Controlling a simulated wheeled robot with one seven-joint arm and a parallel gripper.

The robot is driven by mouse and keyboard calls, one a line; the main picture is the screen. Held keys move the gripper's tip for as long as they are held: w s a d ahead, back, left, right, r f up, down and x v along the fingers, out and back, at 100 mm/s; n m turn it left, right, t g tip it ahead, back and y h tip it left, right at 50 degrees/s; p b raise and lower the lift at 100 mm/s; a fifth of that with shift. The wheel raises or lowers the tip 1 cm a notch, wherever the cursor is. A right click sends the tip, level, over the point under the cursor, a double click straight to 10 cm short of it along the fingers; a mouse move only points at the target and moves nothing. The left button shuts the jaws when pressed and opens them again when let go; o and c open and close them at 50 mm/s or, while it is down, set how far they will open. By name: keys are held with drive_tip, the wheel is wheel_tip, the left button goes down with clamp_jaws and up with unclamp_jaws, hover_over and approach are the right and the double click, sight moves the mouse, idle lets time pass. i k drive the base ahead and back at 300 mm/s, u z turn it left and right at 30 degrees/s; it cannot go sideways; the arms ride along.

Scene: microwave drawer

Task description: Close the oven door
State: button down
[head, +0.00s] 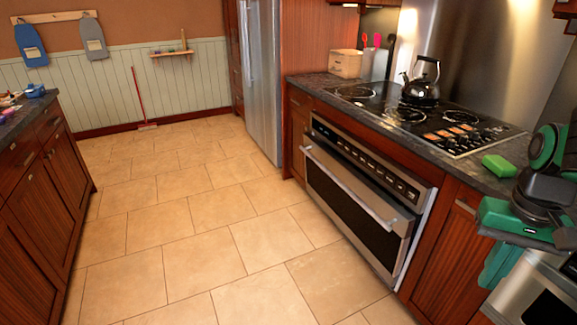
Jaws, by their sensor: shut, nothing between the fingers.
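The oven (350,195) is built in below the black cooktop. Its dark-glass door (345,197) has a long silver bar handle (345,186) along the top. The door appears tilted a little outward at its top, with a narrow gap by the silver side frame at its right end. My gripper (496,270), green and black, is at the right edge, to the right of the oven and in front of the counter. It is shut and empty, apart from the door and handle. Its fingertips are hard to make out.
A kettle (421,83) stands on the cooktop (420,115). A green block (498,165) lies on the counter near my arm. A silver appliance (540,295) is at the lower right. Cabinets (45,190) line the left. The tiled floor (200,220) between is clear.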

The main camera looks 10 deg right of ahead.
sight(385, 247)
drive_tip(key=u, duration=0.4)
drive_tip(key=i, duration=1.1)
drive_tip(key=z, duration=0.4)
drive_tip(key=i, duration=0.8)
drive_tip(key=z, duration=0.55)
